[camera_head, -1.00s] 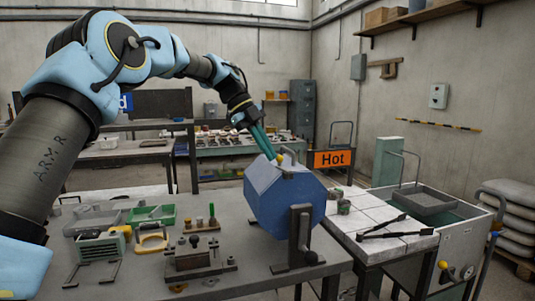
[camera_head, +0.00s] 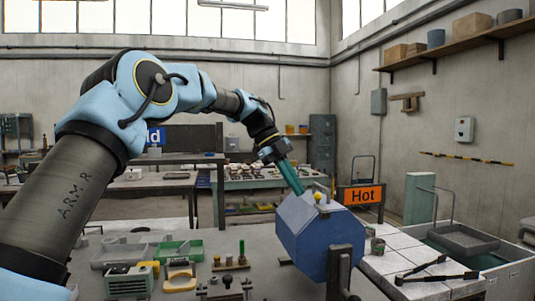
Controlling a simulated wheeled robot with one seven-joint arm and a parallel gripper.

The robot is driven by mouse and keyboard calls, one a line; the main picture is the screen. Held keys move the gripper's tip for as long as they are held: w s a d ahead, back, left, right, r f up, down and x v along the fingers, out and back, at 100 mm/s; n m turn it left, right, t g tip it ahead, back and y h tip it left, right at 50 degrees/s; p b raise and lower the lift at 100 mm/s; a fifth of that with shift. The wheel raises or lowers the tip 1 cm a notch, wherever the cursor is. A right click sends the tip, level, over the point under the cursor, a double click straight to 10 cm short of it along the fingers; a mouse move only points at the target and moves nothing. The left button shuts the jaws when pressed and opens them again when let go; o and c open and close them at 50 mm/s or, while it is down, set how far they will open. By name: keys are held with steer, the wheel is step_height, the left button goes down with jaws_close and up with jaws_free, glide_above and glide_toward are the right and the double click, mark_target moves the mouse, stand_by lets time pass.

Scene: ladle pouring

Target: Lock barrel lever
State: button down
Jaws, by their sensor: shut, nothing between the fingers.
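The blue many-sided barrel (camera_head: 316,236) sits in its stand on the grey bench, right of the picture's middle. A small lever with a yellow knob (camera_head: 318,196) and a grey metal part shows on top of it. My gripper (camera_head: 298,190) reaches down from the upper left with its teal fingers together and nothing between them. The fingertips are at the barrel's upper left edge, just left of the yellow knob. I cannot tell whether they touch the barrel or lever. The lower part of the barrel's stand is cut off by the picture's bottom edge.
A green tray (camera_head: 178,250), a yellow-handled tool (camera_head: 180,276) and a small block with upright pegs (camera_head: 232,263) lie left of the barrel. An orange "Hot" sign (camera_head: 362,196) and black tongs (camera_head: 438,275) on a white-tiled top are to the right.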

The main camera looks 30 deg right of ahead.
steer(key=w+d+p+v, duration=0.1)
steer(key=v, duration=0.9)
steer(key=shift+w, duration=0.15)
steer(key=shift+d, duration=0.15)
steer(key=w+a+f+n+t+y, duration=0.1)
steer(key=w+a+f+n+t, duration=0.25)
steer(key=a+f+n, duration=0.6)
steer(key=w+a+f+n+t, duration=0.2)
steer(key=w+a+f+n, duration=0.35)
steer(key=a+n, duration=0.7)
steer(key=s+a+f+n, duration=0.4)
steer(key=s+a, duration=0.1)
steer(key=a, duration=0.4)
steer(key=s+a+f+n+t+y, duration=0.1)
steer(key=s+a+f+n, duration=0.3)
steer(key=a, duration=0.6)
steer(key=s+a+f+n+y, duration=0.1)
steer(key=s+a+f+n, duration=0.3)
steer(key=a, duration=0.6)
steer(key=shift+s+n, duration=0.8)
steer(key=shift+n, duration=0.3)
